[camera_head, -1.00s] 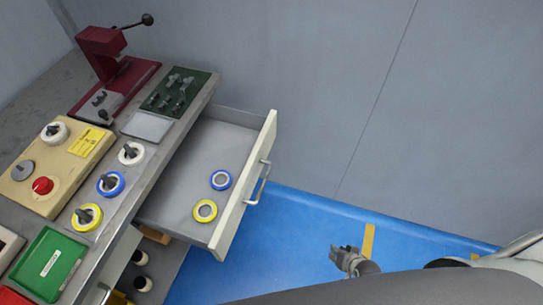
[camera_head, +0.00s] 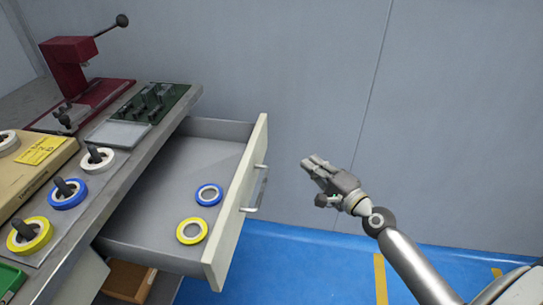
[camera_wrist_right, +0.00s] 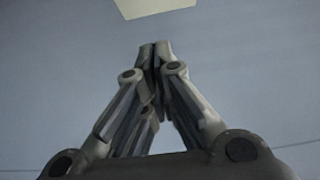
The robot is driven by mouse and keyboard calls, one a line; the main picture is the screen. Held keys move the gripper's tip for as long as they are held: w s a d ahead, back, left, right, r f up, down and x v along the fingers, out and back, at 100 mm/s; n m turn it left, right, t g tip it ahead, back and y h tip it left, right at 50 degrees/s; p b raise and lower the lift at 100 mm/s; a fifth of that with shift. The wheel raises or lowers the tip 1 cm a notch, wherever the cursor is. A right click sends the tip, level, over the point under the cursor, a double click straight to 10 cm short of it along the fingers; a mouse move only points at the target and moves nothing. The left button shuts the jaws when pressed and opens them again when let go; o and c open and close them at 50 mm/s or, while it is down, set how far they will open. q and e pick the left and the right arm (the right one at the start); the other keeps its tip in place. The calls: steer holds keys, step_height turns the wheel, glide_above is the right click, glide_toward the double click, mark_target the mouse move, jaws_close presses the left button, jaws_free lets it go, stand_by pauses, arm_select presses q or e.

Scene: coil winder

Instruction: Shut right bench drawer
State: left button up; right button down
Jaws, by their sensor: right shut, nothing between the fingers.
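The right bench drawer (camera_head: 236,205) stands pulled out from the bench. It has a pale front with a metal bar handle (camera_head: 258,190). Inside lie a blue tape roll (camera_head: 209,195) and a yellow tape roll (camera_head: 192,231). My right gripper (camera_head: 312,163) is shut and empty, to the right of the drawer front and apart from the handle. In the right wrist view its fingertips (camera_wrist_right: 155,50) meet, with a plain grey surface behind them and a pale patch (camera_wrist_right: 155,7) at the top edge. My left gripper is not in view.
The bench top (camera_head: 130,170) holds a red press (camera_head: 70,70), a green tool tray (camera_head: 150,103) and tape rolls on pegs. A lower compartment (camera_head: 128,282) with a brown box shows under the drawer. A grey wall stands behind. Blue floor (camera_head: 300,262) is clear right of the drawer.

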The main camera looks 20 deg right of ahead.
steer(key=w, duration=0.1)
steer(key=p, duration=0.1)
glide_toward(266, 135)
steer(key=w+d, duration=0.2)
steer(key=w, duration=0.2)
arm_select(q)
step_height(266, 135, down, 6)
steer(key=p, duration=0.1)
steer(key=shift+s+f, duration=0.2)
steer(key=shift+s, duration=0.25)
arm_select(e)
steer(key=shift+w+a+f, duration=0.15)
steer(key=shift+w+a, duration=0.15)
steer(key=shift+a, duration=0.3)
steer(key=shift+w+a+f, duration=0.15)
steer(key=shift+w+a, duration=0.15)
steer(key=shift+a, duration=0.3)
steer(key=shift+w+a, duration=0.1)
